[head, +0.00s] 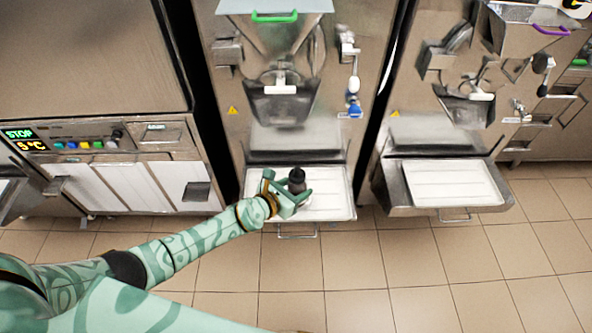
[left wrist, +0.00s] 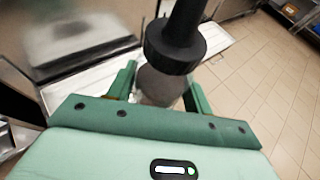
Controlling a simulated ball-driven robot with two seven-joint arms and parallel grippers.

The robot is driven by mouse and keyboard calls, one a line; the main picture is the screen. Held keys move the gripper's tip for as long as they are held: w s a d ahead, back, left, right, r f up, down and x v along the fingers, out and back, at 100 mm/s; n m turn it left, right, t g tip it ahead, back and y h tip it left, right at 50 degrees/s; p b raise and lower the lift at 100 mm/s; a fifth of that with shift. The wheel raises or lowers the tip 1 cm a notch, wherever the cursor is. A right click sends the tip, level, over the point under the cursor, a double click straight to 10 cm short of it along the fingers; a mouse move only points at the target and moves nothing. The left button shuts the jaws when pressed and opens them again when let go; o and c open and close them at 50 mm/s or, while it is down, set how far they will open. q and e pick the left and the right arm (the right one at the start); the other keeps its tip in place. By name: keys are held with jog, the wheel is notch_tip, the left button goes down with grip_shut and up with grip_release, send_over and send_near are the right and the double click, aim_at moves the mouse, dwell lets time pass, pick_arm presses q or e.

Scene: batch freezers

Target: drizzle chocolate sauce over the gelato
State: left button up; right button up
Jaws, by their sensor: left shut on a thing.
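My left gripper (head: 290,196) is shut on a dark bottle (head: 297,181), which looks like the chocolate sauce bottle. It holds the bottle over the white tray (head: 333,209) of the middle freezer. In the left wrist view the bottle's black cap and nozzle (left wrist: 176,52) rise towards the camera, with its grey-brown body (left wrist: 158,84) between the fingers of the left gripper (left wrist: 163,88). The bottle looks near upright; I cannot tell whether its base touches the tray. I cannot make out any gelato in either view. My right gripper is not in view.
The middle batch freezer (head: 228,95) stands behind the tray, its spout (head: 283,104) above it. A second freezer with a white tray (head: 450,183) stands to the right. A cabinet with a control panel (head: 75,140) is at the left. The tiled floor (head: 400,285) in front is clear.

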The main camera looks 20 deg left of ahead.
pick_arm(q)
jog(key=s+d+p, duration=0.2)
jog(key=s, duration=0.6)
jog(key=shift+s, duration=0.2)
jog(key=shift+d, duration=0.15)
